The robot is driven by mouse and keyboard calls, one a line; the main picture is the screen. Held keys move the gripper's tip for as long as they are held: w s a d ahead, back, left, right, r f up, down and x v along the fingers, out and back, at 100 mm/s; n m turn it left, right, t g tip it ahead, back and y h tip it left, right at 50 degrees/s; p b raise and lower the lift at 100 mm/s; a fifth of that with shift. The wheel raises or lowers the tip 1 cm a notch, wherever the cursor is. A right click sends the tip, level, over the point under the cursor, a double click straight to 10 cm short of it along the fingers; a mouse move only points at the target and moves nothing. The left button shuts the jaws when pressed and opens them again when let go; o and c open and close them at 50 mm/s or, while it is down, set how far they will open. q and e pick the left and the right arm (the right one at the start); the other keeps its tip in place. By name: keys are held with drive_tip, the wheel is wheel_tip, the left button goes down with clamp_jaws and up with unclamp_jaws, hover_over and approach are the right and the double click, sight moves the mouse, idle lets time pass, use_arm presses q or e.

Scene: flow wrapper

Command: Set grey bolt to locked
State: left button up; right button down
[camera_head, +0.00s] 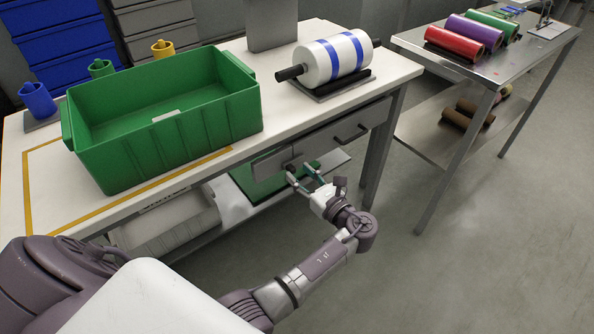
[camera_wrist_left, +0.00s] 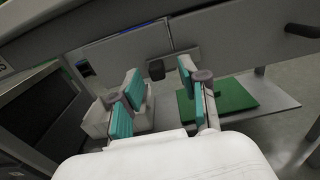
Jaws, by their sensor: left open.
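A small grey bolt (camera_wrist_left: 156,70) with a dark knob sits on the grey panel under the table's front edge. In the head view the bolt (camera_head: 288,166) is small, just left of the drawer. My left gripper (camera_head: 303,176) is open, with its fingertips close to the bolt. In the left wrist view the teal finger pads (camera_wrist_left: 163,88) stand apart, with the bolt seen between them and nothing held. I cannot tell whether the fingers touch the bolt, nor which position it is in. My right gripper is not in view.
A green bin (camera_head: 160,135) and a blue-striped white roll (camera_head: 335,58) are on the table. A drawer handle (camera_head: 350,133) is right of the bolt. A lower shelf (camera_head: 232,208) with a green board is below.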

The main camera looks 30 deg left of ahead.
use_arm(q)
drive_tip(key=v, duration=0.5)
drive_tip(key=shift+d, duration=0.15)
drive_tip(key=shift+s, duration=0.1)
